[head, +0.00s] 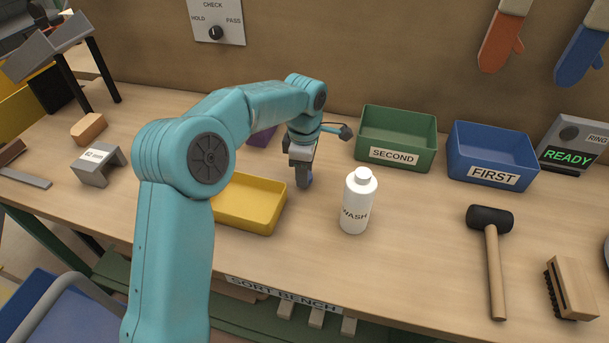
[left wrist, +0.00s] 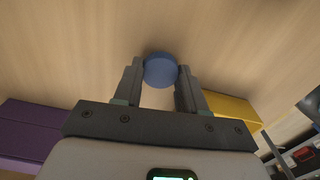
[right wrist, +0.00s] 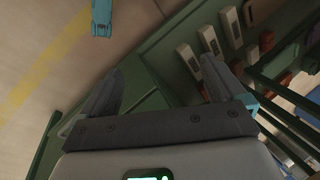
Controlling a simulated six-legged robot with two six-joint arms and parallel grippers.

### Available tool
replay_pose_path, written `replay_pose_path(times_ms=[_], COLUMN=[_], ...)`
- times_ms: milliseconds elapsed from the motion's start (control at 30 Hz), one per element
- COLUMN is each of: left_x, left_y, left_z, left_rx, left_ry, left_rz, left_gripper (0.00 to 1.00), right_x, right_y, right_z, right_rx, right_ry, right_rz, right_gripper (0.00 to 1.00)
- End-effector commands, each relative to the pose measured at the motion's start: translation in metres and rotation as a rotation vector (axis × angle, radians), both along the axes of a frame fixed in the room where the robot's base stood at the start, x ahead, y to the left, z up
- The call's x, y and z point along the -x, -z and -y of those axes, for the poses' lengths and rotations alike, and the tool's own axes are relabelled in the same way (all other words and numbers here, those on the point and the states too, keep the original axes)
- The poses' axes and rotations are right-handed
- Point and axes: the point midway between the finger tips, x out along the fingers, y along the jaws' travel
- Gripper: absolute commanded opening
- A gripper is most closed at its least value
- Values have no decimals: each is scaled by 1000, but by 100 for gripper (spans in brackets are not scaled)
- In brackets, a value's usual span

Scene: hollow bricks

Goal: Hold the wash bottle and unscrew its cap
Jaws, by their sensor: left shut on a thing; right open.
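The white wash bottle (head: 355,205) stands upright on the bench in the head view, with a narrow white neck on top and no blue part on it. My left gripper (head: 304,178) is to the left of the bottle, apart from it and pointing down. It is shut on a round blue cap (left wrist: 160,71), which shows between the fingertips in the left wrist view. Whether the cap touches the bench I cannot tell. My right gripper (right wrist: 160,88) is open and empty in the right wrist view, away from the bottle, which is not in that view.
A yellow tray (head: 249,222) lies left of my left gripper. A purple tray (left wrist: 32,130) is partly hidden behind my arm in the head view. Green (head: 420,165) and blue (head: 478,180) bins stand behind. A mallet (head: 494,265) and brush (head: 572,288) lie right. Bench is clear around the bottle.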

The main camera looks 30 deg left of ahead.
Motion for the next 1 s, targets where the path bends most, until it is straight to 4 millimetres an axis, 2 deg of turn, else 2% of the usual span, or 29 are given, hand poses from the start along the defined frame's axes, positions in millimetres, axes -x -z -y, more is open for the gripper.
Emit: replay_pose_path(times_ms=[100,500,533,600,867,1000], left_x=[-1,0,-1,0,0,-1], left_y=[13,19,18,18,17,6], left_z=[0,0,0,0,0,0], left_rx=[0,1,1,1,1,0], left_ry=[1,1,1,1,1,0], left_rz=[0,0,1,0,0,3], left_gripper=[4,4,47,66,66,66], right_x=[0,0,0,0,0,0], right_y=[1,5,4,4,3,0], right_z=[0,0,0,0,0,0], right_rx=[0,0,0,0,0,0], right_ry=[0,0,0,0,0,0], right_rz=[0,0,0,0,0,0], right_gripper=[97,97,97,97,97,97])
